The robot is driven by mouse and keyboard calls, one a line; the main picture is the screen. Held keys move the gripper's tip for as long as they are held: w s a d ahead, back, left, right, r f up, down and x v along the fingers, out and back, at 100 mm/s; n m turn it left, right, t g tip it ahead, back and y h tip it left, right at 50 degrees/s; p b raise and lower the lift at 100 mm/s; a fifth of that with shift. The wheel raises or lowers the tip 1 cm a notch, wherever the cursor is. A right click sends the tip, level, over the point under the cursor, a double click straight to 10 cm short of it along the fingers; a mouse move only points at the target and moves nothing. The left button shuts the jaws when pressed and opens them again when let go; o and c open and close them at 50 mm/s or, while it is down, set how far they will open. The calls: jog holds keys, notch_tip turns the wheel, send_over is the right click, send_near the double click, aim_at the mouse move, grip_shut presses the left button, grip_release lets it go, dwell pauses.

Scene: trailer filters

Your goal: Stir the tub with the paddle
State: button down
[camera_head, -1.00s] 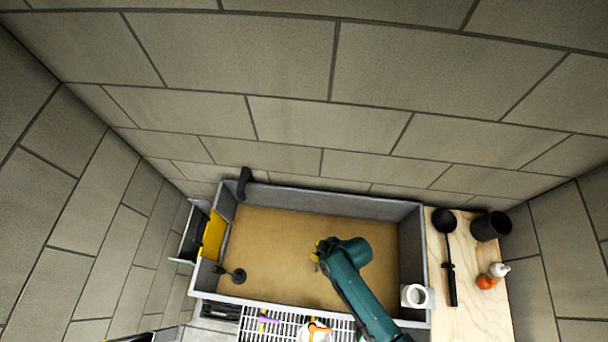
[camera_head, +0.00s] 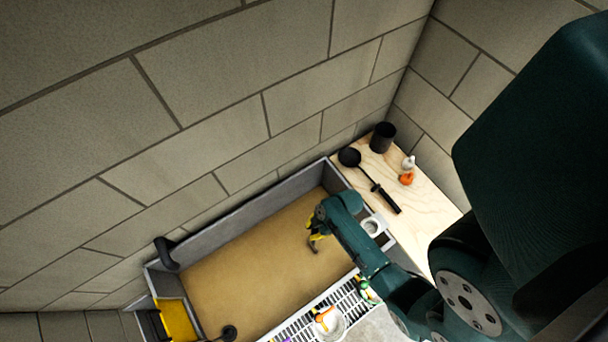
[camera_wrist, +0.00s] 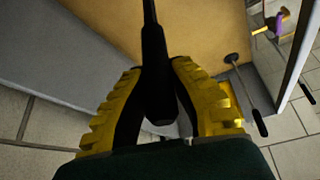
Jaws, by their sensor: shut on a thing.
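The tub (camera_head: 250,210) is a long grey trough with a tan, level-looking filling. It spans the middle of the head view, and its grey wall also shows in the wrist view (camera_wrist: 62,62). My gripper (camera_head: 316,238), with yellow fingers, is over the tub towards its right end. In the wrist view my gripper (camera_wrist: 157,72) is shut around a black handle, which I take to be the paddle (camera_wrist: 152,45). Its thin dark shaft runs up over the tan filling and out of frame. The paddle's far end is hidden, so I cannot tell its depth.
A wooden board (camera_head: 425,205) right of the tub holds a black ladle (camera_head: 350,157), a black cup (camera_head: 382,137) and a small orange-and-white bottle (camera_head: 407,178). A white cup (camera_head: 372,226) sits at the tub's right end. A white grating (camera_head: 292,332) lies along the front.

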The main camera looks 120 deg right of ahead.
jog(key=w+a, duration=0.2)
jog(key=w, duration=1.1)
notch_tip(320, 180, up, 34)
jog(key=shift+s, duration=0.25)
jog(key=shift+f, duration=0.1)
dwell(0.9)
